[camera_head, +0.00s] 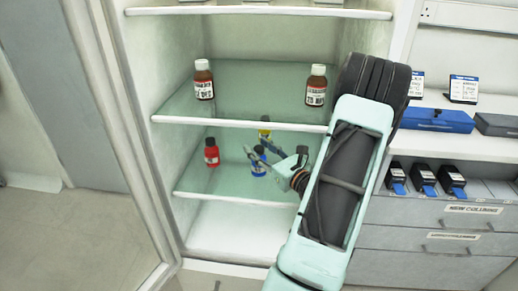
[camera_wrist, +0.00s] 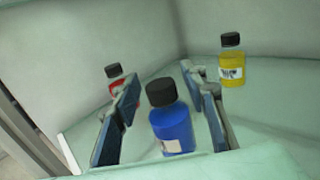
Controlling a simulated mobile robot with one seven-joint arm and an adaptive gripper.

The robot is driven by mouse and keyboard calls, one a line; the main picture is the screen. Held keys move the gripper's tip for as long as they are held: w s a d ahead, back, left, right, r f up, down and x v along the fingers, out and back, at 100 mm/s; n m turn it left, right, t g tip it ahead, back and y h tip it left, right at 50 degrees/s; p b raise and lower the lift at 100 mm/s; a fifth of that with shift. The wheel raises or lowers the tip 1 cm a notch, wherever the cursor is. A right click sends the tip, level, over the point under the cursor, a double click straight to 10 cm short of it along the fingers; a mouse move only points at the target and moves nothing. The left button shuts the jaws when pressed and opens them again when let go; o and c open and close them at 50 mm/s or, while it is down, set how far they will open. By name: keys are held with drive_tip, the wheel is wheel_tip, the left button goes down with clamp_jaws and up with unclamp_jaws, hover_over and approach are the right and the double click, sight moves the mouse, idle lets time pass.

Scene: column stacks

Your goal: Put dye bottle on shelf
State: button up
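A blue dye bottle (camera_wrist: 172,130) with a black cap stands between my gripper's fingers in the wrist view. In the head view the blue bottle (camera_head: 258,169) is on the lower green shelf (camera_head: 225,184), partly covered by my gripper (camera_head: 262,158). The fingers are apart, with a visible gap between the left finger and the bottle; contact on the right side is unclear. A red bottle (camera_head: 211,153) stands to the left on this shelf. A yellow bottle (camera_wrist: 232,68) stands behind and to the right in the wrist view.
The shelf above (camera_head: 240,122) holds two brown bottles, left (camera_head: 204,82) and right (camera_head: 316,88), over my gripper. Cabinet walls enclose the sides. A counter (camera_head: 440,148) with a blue case (camera_head: 437,120) lies to the right.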

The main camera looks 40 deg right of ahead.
drive_tip(key=shift+r, duration=0.25)
drive_tip(key=s+a+p, duration=0.1)
drive_tip(key=s, duration=1.1)
drive_tip(key=shift+a+p, duration=0.2)
drive_tip(key=shift+p, duration=0.1)
drive_tip(key=shift+f, duration=0.1)
